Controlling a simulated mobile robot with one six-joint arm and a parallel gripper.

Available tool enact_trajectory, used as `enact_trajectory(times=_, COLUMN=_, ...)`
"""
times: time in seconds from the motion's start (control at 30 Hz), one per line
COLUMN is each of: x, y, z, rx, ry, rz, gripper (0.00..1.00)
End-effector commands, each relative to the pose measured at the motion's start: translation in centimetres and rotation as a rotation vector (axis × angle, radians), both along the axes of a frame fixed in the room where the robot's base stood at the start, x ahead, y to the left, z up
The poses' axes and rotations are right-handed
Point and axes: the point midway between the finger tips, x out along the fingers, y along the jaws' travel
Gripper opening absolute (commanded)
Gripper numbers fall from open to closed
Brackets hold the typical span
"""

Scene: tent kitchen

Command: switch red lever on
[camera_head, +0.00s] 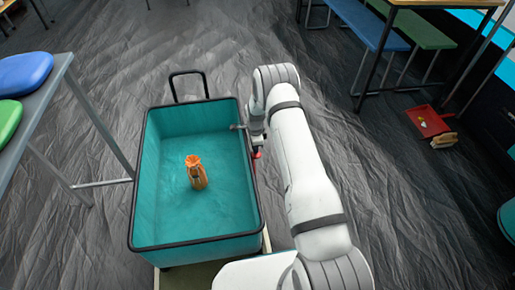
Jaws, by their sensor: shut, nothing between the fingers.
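A small red part (257,155), which looks like the red lever, shows at the right rim of the teal tub, just left of my forearm. Most of it is hidden, and its setting cannot be made out. My gripper (259,144) is shut and empty at the end of my white arm, right above the red part. It is small and dark, and I cannot tell whether it touches the red part. A short grey fitting (238,127) sticks out over the tub's right rim.
The teal tub (140,190) has a dark rim and handle and holds an orange vase-like object (197,172). A grey table (50,88) with blue and green seats is at left. A red dustpan (428,121) lies at right near benches (372,28). Dark wrinkled floor is clear between.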

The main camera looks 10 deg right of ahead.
Motion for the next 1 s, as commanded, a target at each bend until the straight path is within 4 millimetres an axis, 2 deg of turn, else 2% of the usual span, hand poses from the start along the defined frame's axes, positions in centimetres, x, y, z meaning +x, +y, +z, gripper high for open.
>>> enact_trajectory(times=0.17, x=0.0, y=0.0, z=0.2, rx=0.0, ry=0.0, rz=0.0, gripper=0.0)
enact_trajectory(times=0.27, x=0.1, y=0.0, z=1.2, rx=0.0, ry=-0.001, rz=0.0, gripper=0.0)
enact_trajectory(times=0.37, x=0.3, y=-0.1, z=2.9, rx=0.0, ry=-0.002, rz=-0.001, gripper=0.0)
enact_trajectory(times=0.7, x=1.3, y=0.0, z=10.5, rx=0.0, ry=-0.003, rz=0.0, gripper=0.0)
enact_trajectory(times=0.9, x=1.7, y=0.0, z=13.2, rx=0.0, ry=-0.001, rz=0.0, gripper=0.0)
enact_trajectory(times=1.0, x=1.7, y=0.0, z=13.7, rx=0.0, ry=0.0, rz=0.0, gripper=0.0)
